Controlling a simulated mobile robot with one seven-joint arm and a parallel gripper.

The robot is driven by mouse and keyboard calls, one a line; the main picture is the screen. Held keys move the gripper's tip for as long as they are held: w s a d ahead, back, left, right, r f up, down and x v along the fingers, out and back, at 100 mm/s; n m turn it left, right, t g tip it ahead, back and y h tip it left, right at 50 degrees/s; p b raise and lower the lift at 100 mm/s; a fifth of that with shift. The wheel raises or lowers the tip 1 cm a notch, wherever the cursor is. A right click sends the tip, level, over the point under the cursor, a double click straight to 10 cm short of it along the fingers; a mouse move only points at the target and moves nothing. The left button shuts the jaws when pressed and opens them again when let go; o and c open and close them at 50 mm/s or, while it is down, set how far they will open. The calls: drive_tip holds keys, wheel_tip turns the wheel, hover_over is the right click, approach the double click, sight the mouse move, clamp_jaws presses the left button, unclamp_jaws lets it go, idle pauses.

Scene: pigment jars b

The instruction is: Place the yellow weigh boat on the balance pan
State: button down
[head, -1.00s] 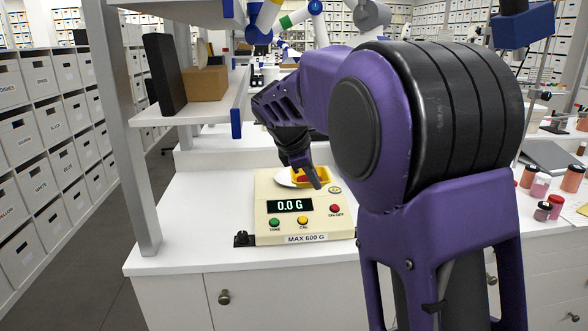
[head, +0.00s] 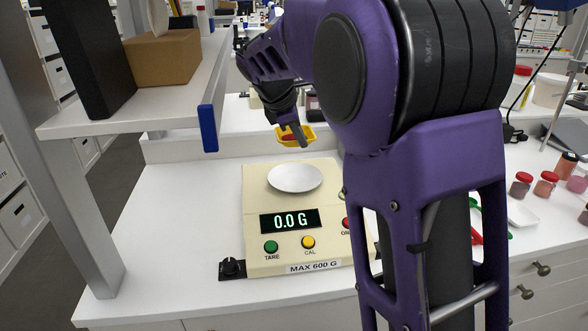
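The yellow weigh boat (head: 284,143) shows in the head view with a red patch inside it. My gripper (head: 298,136) is at the boat, one dark finger across its near right side. The other finger is not clearly visible. The boat appears held in the air, apart from the pan and above and behind it in the picture. The white round balance pan (head: 295,178) is empty on top of the cream balance (head: 258,205).
A shelf (head: 130,115) with a cardboard box (head: 163,58) and a black upright object (head: 95,60) juts in at the left. Several red-lidded jars (head: 545,183) and a small white dish (head: 520,213) stand at the right.

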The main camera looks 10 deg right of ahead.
wheel_tip(320, 180, down, 9)
drive_tip(key=shift+s+f+b, duration=0.1)
drive_tip(key=shift+f+b, duration=0.1)
drive_tip(key=shift+b, duration=0.65)
drive_tip(key=shift+f, duration=0.15)
drive_tip(key=c, duration=1.4)
unclamp_jaws()
drive_tip(key=shift+a+r, duration=0.1)
drive_tip(key=shift+r, duration=0.3)
drive_tip(key=p+v, duration=0.1)
drive_tip(key=v, duration=0.6)
